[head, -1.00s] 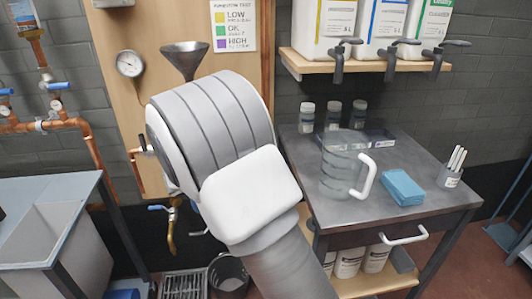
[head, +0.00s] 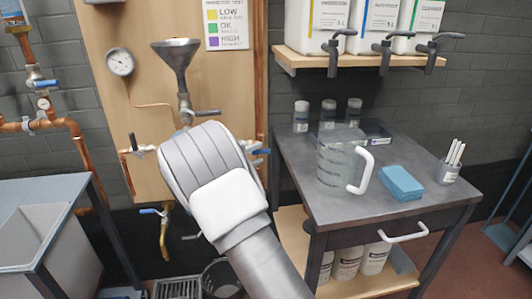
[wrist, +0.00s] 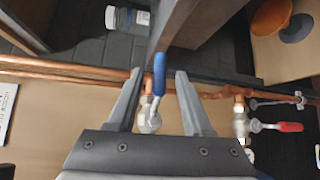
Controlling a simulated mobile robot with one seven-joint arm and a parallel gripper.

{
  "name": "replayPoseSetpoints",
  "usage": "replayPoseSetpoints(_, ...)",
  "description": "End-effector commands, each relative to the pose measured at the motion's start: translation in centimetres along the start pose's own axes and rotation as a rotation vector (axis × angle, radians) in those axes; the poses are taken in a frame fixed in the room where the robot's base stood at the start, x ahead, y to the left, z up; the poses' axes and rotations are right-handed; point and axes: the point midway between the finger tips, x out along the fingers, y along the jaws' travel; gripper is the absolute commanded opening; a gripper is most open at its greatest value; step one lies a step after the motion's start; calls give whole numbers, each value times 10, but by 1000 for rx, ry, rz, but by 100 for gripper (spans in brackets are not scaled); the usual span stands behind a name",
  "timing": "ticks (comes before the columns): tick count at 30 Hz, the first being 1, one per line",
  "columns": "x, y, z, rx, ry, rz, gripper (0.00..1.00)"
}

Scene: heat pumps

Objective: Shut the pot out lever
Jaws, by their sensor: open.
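A blue-handled lever (wrist: 159,75) on a silver valve (wrist: 148,118) shows in the wrist view, between the fingers of my open gripper (wrist: 158,88). I cannot tell whether either finger touches it. A red lever (wrist: 290,127) on a second valve is to the right. In the head view my arm covers the pot's place and hides my fingers. Above it a grey funnel (head: 176,62) has a valve with a grey lever (head: 207,113). A blue lever (head: 258,151) sticks out right of my wrist. No label shows which lever is the pot out one.
Copper pipes (head: 75,150) run at the left beside a grey sink (head: 45,235). A pressure gauge (head: 120,62) is on the wooden board. At the right, a grey table (head: 330,205) carries a clear jug (head: 335,165) and a blue cloth (head: 401,183). A bucket (head: 220,279) stands below.

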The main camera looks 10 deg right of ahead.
Motion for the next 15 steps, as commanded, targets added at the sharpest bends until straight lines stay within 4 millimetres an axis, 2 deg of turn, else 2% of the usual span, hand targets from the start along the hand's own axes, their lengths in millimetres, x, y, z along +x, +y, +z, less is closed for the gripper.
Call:
replayPoseSetpoints(1,12,-2,1,1,-4,0,50)
replayPoseSetpoints(6,39,-2,0,1,-1,-1,50)
replayPoseSetpoints(10,51,0,0,0,-1,0,50)
replayPoseSetpoints(15,56,0,0,-1,0,-1,50)
